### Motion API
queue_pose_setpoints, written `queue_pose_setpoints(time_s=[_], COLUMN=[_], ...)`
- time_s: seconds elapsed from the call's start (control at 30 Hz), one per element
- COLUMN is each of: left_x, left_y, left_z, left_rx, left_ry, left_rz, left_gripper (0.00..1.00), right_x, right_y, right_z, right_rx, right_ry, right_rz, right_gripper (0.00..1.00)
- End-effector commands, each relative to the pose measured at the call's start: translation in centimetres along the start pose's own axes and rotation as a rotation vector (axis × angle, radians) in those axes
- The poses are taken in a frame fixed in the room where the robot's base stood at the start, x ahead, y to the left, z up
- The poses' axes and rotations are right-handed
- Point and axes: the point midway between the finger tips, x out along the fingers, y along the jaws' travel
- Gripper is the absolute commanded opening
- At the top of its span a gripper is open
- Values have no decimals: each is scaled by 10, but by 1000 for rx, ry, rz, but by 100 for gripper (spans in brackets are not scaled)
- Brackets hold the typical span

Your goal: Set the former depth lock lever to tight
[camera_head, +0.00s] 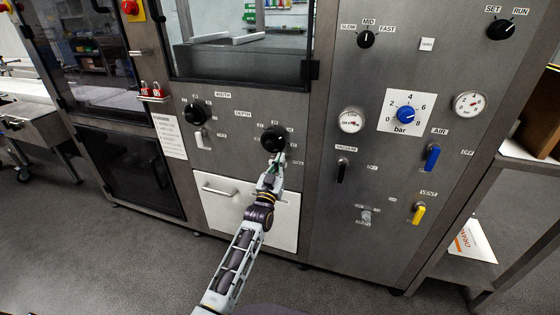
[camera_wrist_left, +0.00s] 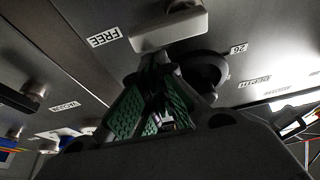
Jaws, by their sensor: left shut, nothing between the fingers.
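The black depth knob (camera_head: 274,138) sits under the DEPTH label on the grey machine front. In the wrist view, which looks upside down, a pale lever (camera_wrist_left: 170,30) lies beside the FREE label (camera_wrist_left: 105,37), with the dark round knob (camera_wrist_left: 207,68) behind the fingers. My left gripper (camera_head: 278,159) is just below the depth knob in the head view and largely hides the lever there. In the wrist view its green-padded fingers (camera_wrist_left: 160,62) are shut and empty, with tips close to the lever; I cannot tell whether they touch. My right gripper is not in view.
The width knob (camera_head: 197,112) and its pale lever (camera_head: 202,140) are to the left. A white drawer (camera_head: 235,207) is below. To the right are the blue bar dial (camera_head: 405,115), the blue air handle (camera_head: 432,157) and the yellow vent handle (camera_head: 418,213).

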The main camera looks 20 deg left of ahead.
Motion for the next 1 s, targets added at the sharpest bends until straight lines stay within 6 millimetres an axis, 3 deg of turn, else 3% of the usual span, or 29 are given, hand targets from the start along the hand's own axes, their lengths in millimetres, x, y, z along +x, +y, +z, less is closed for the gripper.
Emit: queue_pose_setpoints(time_s=[1.0], left_x=[-2], left_y=[2], left_z=[5], left_rx=[65], left_ry=[-1], left_rz=[23], left_gripper=[0], right_x=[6], right_y=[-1], right_z=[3], right_rx=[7], right_ry=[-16], right_rz=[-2], right_gripper=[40])
